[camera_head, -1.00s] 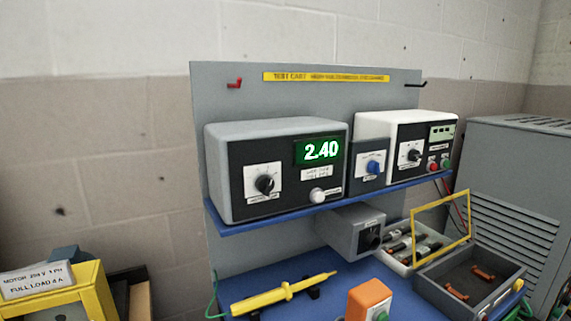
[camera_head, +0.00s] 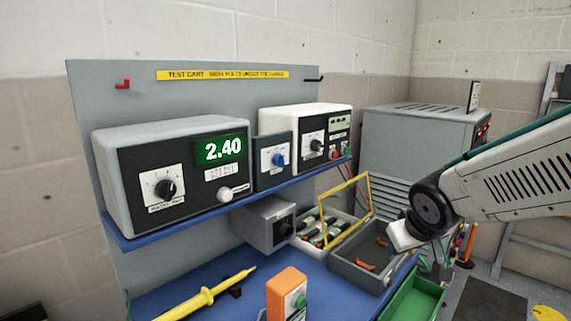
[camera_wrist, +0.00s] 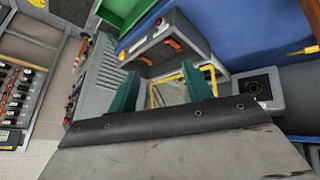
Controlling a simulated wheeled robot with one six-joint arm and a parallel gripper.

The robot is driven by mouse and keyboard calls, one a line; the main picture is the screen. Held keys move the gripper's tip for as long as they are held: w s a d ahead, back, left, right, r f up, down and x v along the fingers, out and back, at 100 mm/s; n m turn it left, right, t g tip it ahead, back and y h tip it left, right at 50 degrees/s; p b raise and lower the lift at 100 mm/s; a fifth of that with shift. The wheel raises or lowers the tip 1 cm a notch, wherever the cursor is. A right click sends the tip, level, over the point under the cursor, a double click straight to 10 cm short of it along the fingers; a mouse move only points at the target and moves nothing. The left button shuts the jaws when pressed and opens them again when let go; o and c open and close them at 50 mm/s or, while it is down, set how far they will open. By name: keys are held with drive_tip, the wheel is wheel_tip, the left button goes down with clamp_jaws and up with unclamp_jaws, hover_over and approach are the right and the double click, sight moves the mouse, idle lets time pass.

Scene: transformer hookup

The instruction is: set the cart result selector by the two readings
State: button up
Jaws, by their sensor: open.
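The grey meter (camera_head: 140,175) on the cart's blue shelf shows 2.40 on its green display (camera_head: 219,149). Its black dial (camera_head: 165,188) points up and left. The white instrument (camera_head: 290,113) has a small display (camera_head: 340,124), too small to read. Between them is a small box with a blue knob (camera_head: 279,159). A grey box with a dark knob (camera_head: 284,227) sits below the shelf; it also shows in the wrist view (camera_wrist: 258,84). Labels are too blurred to tell which is the result selector. My gripper (camera_wrist: 162,88) is open and empty, above the cart's right side.
A grey tray with orange clips (camera_head: 365,265), a tray with a raised yellow frame (camera_head: 345,208) and a green bin (camera_head: 412,300) crowd the right. A grey cabinet (camera_head: 420,140) stands behind.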

drive_tip(key=w+a+r+n+t+y, duration=0.1)
drive_tip(key=w+a+n+t+y, duration=0.15)
drive_tip(key=w+a, duration=0.55)
drive_tip(key=n+t+y, duration=0.2)
drive_tip(key=n+y, duration=0.2)
drive_tip(key=y, duration=0.8)
approach(284, 163)
drive_tip(key=x, duration=0.2)
drive_tip(key=shift+t, duration=0.25)
drive_tip(key=x, duration=0.7)
drive_tip(key=shift+a, duration=0.25)
drive_tip(key=c, duration=1)
